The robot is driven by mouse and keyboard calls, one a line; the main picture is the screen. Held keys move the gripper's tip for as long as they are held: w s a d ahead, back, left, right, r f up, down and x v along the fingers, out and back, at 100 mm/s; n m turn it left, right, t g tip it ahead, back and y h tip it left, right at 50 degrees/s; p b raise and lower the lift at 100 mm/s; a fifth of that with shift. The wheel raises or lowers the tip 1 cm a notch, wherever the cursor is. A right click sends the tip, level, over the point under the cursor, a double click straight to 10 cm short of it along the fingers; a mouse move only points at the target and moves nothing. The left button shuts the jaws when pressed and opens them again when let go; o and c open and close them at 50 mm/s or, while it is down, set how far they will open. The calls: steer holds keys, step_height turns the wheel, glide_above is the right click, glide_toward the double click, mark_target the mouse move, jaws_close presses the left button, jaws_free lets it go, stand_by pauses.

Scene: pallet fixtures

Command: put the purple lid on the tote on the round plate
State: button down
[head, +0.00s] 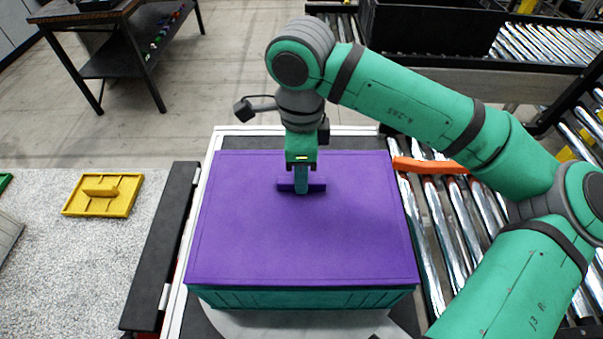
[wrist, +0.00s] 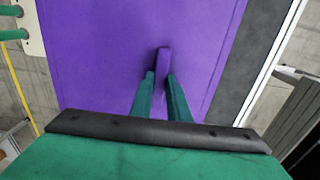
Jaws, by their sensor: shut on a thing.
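The purple lid (head: 302,240) lies over the top of a green tote (head: 305,299) in the head view, and its edges line up closely with the tote's. The tote stands on a pale round plate (head: 262,326), of which only the front part shows. My gripper (head: 302,188) is shut on the lid's raised handle, near the lid's far side. In the wrist view the two green fingers (wrist: 161,98) stand on either side of the purple handle (wrist: 163,62). Whether the lid is fully seated or slightly above the rim, I cannot tell.
A yellow lid with a handle (head: 103,194) lies on the speckled surface at left. Roller conveyors (head: 436,225) run along the right, with an orange bar (head: 430,166) across them. A black bin (head: 430,28) stands at the back. A dark rail (head: 163,245) borders the plate's left side.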

steer(key=shift+f, duration=0.75)
stand_by(1.0)
steer(key=c, duration=1.6)
jaws_free()
steer(key=shift+r, duration=0.15)
step_height(320, 180, up, 11)
steer(key=shift+f, duration=0.2)
steer(key=shift+w+a, duration=0.1)
